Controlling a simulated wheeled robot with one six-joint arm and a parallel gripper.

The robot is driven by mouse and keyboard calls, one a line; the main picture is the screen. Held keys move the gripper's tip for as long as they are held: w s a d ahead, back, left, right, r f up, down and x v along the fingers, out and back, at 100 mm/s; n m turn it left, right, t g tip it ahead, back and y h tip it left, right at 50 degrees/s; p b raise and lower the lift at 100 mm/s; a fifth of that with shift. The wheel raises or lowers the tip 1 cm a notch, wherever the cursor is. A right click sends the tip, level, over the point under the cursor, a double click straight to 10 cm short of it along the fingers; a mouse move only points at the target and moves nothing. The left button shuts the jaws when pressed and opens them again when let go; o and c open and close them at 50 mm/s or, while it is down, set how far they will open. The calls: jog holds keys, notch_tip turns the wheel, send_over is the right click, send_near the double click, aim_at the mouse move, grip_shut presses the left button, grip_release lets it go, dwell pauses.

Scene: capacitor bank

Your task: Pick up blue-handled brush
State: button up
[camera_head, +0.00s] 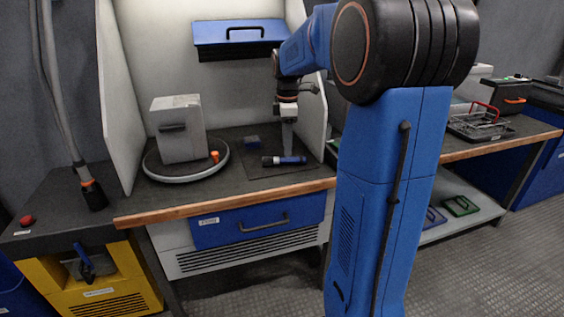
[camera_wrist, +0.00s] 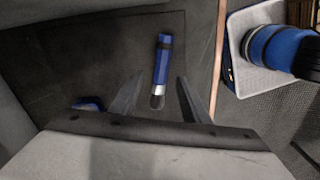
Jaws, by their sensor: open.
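The blue-handled brush (camera_head: 292,160) lies flat on a dark mat (camera_head: 262,179) on the workbench in the head view. In the wrist view the brush (camera_wrist: 161,66) shows a blue handle, a black band near its top end, and a metal collar with dark bristles at the lower end. My gripper (camera_head: 289,150) points down just above the brush in the head view. In the wrist view my gripper (camera_wrist: 160,88) is open and empty, with one finger on each side of the brush's bristle end. I cannot tell the exact height gap.
A small dark-blue block (camera_head: 252,140) sits behind the brush. A grey box (camera_head: 180,130) stands left on a round tray (camera_head: 162,176) with an orange item (camera_head: 215,156). Side panels flank the bench. A blue cabinet (camera_head: 238,36) hangs above.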

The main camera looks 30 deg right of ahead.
aim_at(284, 161)
notch_tip(284, 161, down, 5)
jog(key=shift+s+r, duration=0.1)
jog(key=shift+s, duration=0.05)
jog(key=c, duration=1)
grip_shut()
jog(key=shift+r, duration=0.1)
